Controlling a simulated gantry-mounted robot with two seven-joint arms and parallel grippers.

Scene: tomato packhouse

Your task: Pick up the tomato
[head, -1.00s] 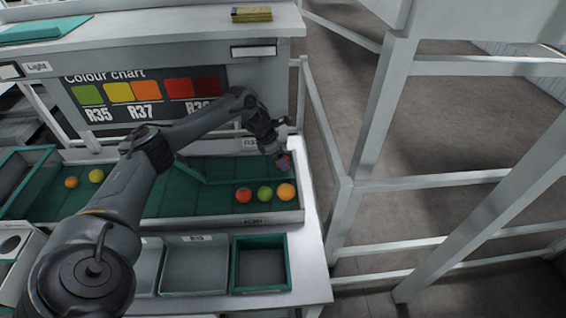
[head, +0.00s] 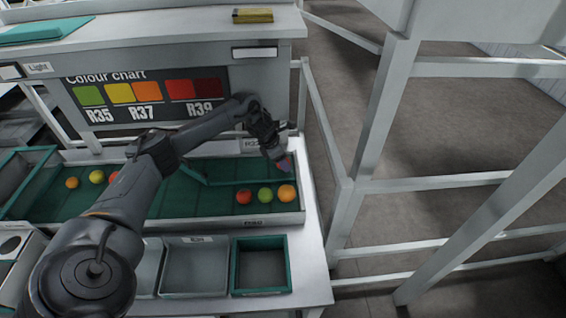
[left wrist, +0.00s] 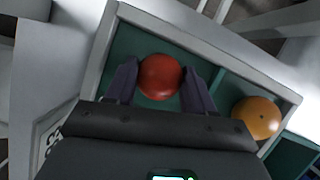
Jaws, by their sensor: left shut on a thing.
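A red tomato (left wrist: 160,77) sits between the two fingers of my left gripper (left wrist: 158,90) in the left wrist view, with a finger against each side. The gripper is shut on it. In the head view my left gripper (head: 284,164) is at the right end of the green-lined sorting tray (head: 185,201), near its back corner. The held tomato is mostly hidden there by the fingers. My right gripper is not in view.
A red tomato (head: 243,196), a green one (head: 265,195) and an orange one (head: 286,193) lie along the tray's front right, near the gripper. A green divider (head: 235,181) crosses the tray. A teal-rimmed crate (head: 261,291) stands in front. Posts and rails (head: 372,130) rise to the right.

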